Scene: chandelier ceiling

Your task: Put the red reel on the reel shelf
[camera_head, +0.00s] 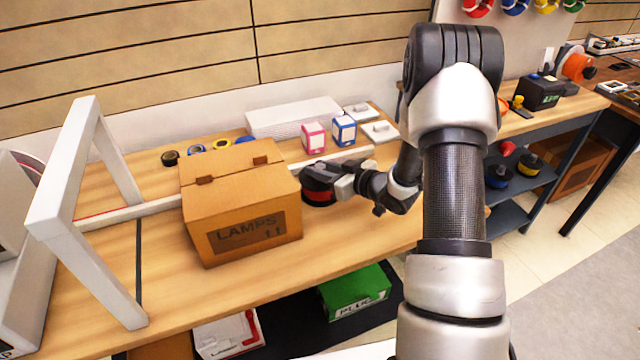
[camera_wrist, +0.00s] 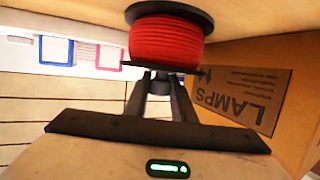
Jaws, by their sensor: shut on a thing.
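The red reel (camera_head: 318,196) with black flanges is at the workbench, just right of the lamps box. It also shows large at the top of the wrist view (camera_wrist: 166,42). My gripper (camera_head: 340,178) reaches it from the right and is shut on it; the fingers (camera_wrist: 160,85) meet the reel's near flange in the wrist view. I cannot tell if the reel touches the bench top. To the right, a dark blue-grey shelf (camera_head: 520,208) under another bench holds a blue reel (camera_head: 498,176) and a yellow reel (camera_head: 529,164); a red one is partly visible above.
The cardboard lamps box (camera_head: 240,215) stands close left of the reel. Pink (camera_head: 313,136) and blue (camera_head: 344,130) small boxes, tape rolls (camera_head: 195,150) and a white frame (camera_head: 75,170) are on the bench. A green box (camera_head: 356,292) sits below. Floor at right is clear.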

